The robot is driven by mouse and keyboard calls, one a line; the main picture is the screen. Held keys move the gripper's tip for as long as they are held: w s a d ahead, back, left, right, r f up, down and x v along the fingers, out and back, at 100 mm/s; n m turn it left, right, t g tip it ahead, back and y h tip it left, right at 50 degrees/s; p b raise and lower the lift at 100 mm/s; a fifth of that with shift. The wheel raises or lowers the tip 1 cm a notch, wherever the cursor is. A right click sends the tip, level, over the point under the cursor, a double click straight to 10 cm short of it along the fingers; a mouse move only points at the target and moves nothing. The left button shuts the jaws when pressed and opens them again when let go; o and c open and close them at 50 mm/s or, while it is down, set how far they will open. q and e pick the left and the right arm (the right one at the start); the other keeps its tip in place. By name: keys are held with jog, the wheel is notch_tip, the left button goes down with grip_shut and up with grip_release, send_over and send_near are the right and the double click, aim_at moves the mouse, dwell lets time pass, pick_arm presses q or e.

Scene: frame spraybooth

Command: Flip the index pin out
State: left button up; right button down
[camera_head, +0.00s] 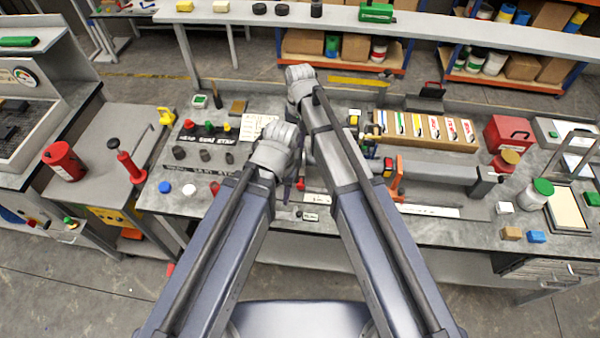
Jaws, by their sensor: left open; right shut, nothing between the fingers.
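I cannot make out the index pin; my two arms cover the middle of the bench. A long grey fixture arm (440,173) lies across the bench right of my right arm, with an orange bracket (397,176) at its left end. My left gripper (299,182) is open, low over the bench between my forearms, left of the orange bracket; its fingers are largely hidden. My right gripper (308,150) is shut and empty, a little farther back, mostly hidden by my own arm. Neither gripper visibly touches the fixture.
A cardboard organizer (430,130) with coloured strips stands at the back right, beside a red box (507,133). A black knob panel (205,145) lies on the left.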

jog(key=shift+f, duration=0.15)
jog(key=b, duration=1)
send_over(300, 181)
jog(key=w, duration=0.3)
notch_tip(300, 181, down, 10)
jog(key=shift+w+r, duration=0.1)
jog(key=shift+w, duration=0.05)
jog(key=s+f+b, duration=0.2)
jog(key=shift+s+f, duration=0.25)
jog(key=shift+s, duration=0.1)
jog(key=shift+s+f+b, duration=0.1)
jog(key=shift+s+b, duration=0.1)
jog(key=shift+b, duration=0.15)
